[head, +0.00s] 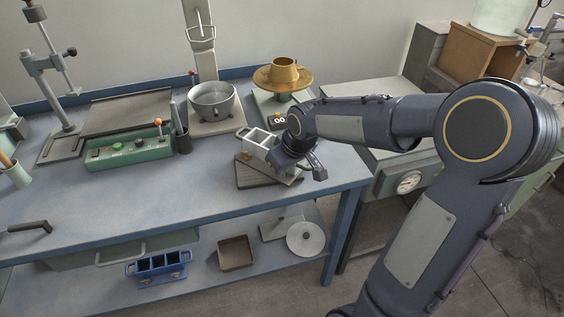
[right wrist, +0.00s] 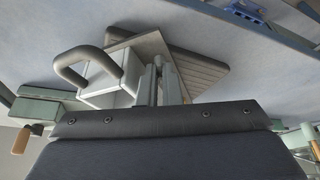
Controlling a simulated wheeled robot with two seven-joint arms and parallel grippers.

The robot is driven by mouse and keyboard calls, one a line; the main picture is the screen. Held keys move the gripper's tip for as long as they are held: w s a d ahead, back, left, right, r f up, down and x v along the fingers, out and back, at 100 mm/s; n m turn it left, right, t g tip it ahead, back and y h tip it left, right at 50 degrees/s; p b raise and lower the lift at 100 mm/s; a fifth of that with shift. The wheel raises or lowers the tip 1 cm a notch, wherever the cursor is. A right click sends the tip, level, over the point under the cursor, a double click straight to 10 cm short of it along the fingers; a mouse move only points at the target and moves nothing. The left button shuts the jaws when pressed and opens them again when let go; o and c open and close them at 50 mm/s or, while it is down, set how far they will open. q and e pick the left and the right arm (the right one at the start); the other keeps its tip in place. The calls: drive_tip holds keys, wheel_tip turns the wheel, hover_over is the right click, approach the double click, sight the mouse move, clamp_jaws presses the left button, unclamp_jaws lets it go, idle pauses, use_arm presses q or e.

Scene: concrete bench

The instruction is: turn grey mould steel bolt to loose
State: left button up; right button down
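The grey mould (head: 262,143), an open box with compartments, sits on a flat plate at the right end of the bench. In the right wrist view the mould (right wrist: 112,75) shows a rounded grey handle (right wrist: 75,62). My right gripper (head: 318,172) is at the mould's right side, its arm reaching in from the right. In the right wrist view its two fingers (right wrist: 158,75) stand close together beside the mould. I cannot make out the steel bolt, or whether anything is between the fingers. My left gripper is out of view.
A ribbed dark board (head: 250,178) lies under the mould. Behind are a steel bowl (head: 212,100) and a scale with a brass pan (head: 283,76). A green control box (head: 128,153) stands left. A blue mould (head: 158,268) is on the lower shelf. The front middle bench is clear.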

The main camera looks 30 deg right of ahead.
drive_tip(key=shift+d+n+y+p, duration=0.2)
drive_tip(key=shift+n+y+p, duration=0.3)
drive_tip(key=shift+n, duration=1.1)
drive_tip(key=c, duration=1.9)
unclamp_jaws()
